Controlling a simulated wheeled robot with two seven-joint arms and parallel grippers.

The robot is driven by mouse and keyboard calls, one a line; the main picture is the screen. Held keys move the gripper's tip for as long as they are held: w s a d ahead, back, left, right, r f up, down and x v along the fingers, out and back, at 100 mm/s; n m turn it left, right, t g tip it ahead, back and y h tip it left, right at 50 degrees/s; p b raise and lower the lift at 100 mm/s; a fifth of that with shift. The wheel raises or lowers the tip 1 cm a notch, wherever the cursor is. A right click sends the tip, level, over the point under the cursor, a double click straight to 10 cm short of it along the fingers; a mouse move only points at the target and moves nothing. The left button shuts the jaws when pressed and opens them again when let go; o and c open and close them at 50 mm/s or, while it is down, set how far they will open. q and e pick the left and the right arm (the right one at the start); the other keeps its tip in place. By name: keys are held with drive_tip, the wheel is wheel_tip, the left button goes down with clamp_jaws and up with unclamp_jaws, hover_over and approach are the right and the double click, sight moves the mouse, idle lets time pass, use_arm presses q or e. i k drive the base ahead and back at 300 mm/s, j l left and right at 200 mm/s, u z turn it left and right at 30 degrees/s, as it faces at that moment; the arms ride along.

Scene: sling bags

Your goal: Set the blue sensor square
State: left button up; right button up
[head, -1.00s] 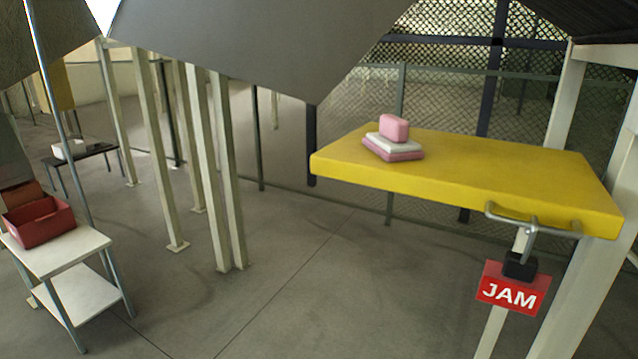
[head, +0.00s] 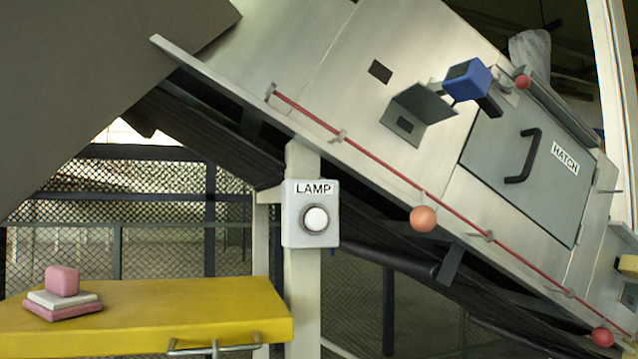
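The blue sensor (head: 470,80) sits high on the sloping metal chute (head: 345,75), beside a grey angled bracket (head: 418,112) and left of the hatch. It is a small blue box with a dark face, and it looks turned at an angle to the chute's slope. A short black piece shows under its right side. How it is fastened is too small to tell. Neither of my grippers shows in the head view.
A hatch door (head: 520,165) with a black handle is right of the sensor. A red cord (head: 375,155) runs along the chute, with an orange ball (head: 423,219) below it. A lamp box (head: 311,213) is on a post. A yellow table (head: 190,310) holding pink and white blocks (head: 62,293) stands lower left.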

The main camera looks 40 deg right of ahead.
sight(469, 78)
drive_tip(key=k+l, duration=0.1)
drive_tip(key=l, duration=0.3)
drive_tip(key=k+l+u, duration=0.1)
drive_tip(key=l, duration=0.3)
drive_tip(key=k+l, duration=0.1)
drive_tip(key=l, duration=0.3)
